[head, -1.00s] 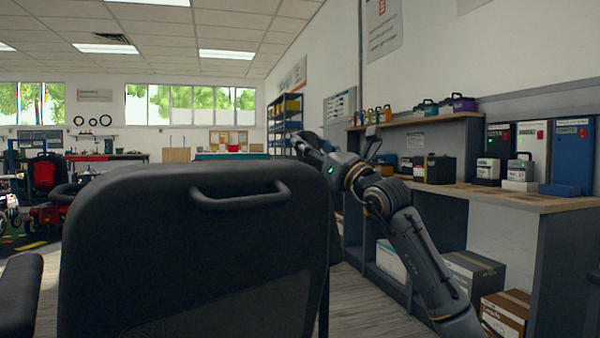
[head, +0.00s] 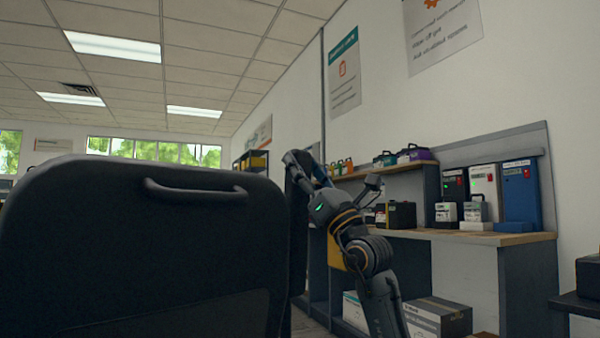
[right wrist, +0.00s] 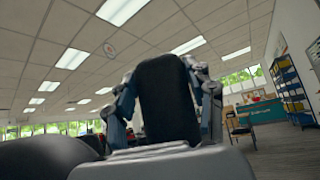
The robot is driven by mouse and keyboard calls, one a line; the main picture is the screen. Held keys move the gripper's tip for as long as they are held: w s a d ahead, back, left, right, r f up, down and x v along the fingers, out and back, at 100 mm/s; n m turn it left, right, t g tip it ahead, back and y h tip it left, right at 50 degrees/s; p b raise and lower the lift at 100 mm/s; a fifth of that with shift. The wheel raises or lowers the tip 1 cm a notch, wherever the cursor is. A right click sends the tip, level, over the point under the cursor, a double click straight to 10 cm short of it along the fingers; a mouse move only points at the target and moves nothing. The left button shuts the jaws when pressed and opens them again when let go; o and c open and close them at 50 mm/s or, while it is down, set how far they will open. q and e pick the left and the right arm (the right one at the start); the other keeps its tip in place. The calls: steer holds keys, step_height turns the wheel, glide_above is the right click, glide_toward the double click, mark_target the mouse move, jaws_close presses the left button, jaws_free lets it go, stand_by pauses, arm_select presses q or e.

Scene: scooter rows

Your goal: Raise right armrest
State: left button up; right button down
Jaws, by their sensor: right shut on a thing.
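The chair's backrest (head: 150,255), black with a loop handle on top, fills the left of the head view, seen from behind. My right gripper (head: 298,162) is just right of the backrest's upper edge. In the right wrist view a black padded armrest (right wrist: 168,98) stands up between the two fingers of my right gripper (right wrist: 168,115), which is shut on it. In the head view the backrest and my arm hide most of the armrest, so its exact angle cannot be told. My left gripper is not in view.
A wooden-topped workbench (head: 470,238) with battery boxes and blue and white cases runs along the right wall. A teal bench (right wrist: 262,110) and a chair (right wrist: 238,124) stand farther off in the wrist view, with open floor nearby.

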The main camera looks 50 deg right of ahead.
steer(key=shift+c, duration=2.4)
jaws_free()
steer(key=shift+s+f, duration=0.25)
steer(key=shift+f, duration=0.1)
steer(key=v, duration=1.1)
steer(key=shift+s+f, duration=0.1)
steer(key=shift+s, duration=0.05)
